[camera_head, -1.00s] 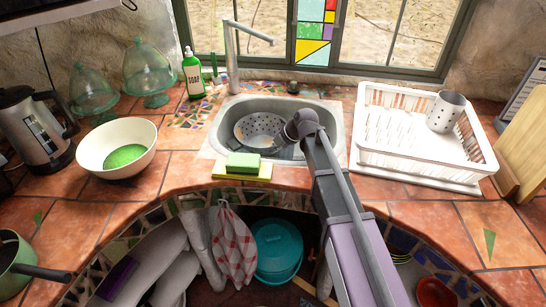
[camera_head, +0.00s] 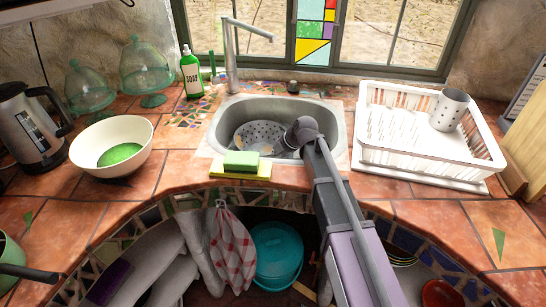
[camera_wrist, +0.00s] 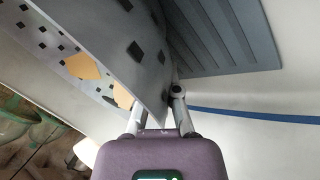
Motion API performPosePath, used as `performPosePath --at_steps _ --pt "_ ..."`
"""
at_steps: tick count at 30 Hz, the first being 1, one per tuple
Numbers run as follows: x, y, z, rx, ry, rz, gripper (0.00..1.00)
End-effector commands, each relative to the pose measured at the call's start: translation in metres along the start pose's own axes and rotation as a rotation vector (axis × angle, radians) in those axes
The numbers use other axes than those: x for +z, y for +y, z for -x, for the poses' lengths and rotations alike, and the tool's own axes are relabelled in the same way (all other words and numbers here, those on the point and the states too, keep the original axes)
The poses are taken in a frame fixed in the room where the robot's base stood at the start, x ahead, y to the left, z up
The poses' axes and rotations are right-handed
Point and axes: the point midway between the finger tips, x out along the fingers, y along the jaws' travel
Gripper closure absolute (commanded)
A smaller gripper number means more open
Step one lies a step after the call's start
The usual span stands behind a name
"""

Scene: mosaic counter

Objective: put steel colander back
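The steel colander (camera_head: 258,136), a grey bowl with dark holes, sits in the sink basin (camera_head: 338,134). My gripper (camera_wrist: 158,104) is at its right side, and my wrist covers that side in the head view. In the wrist view the colander's perforated wall (camera_wrist: 115,45) fills the upper left, and its edge runs between my two fingers. The fingers lean in close on this wall. The left finger is partly hidden behind it, and the gripper looks shut on it.
A sponge (camera_head: 241,161) lies at the sink's front edge. A white dish rack (camera_head: 430,158) holding a metal cup (camera_head: 450,110) stands right of the sink. A white bowl (camera_head: 112,131), soap bottle (camera_head: 192,74) and tap (camera_head: 232,60) stand left and behind.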

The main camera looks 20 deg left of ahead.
Motion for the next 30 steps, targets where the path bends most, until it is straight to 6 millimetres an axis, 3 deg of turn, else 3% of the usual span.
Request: performPosePath --at_steps 3,8,23,30 --pt "0.001 -0.002 -0.003 0.001 0.000 0.000 1.00" --pt "0.000 -0.001 -0.002 0.000 0.000 0.000 0.57" --pt "-0.001 0.000 0.000 0.000 0.001 0.001 0.57" --pt "-0.002 0.002 0.013 0.000 0.000 0.000 0.57"
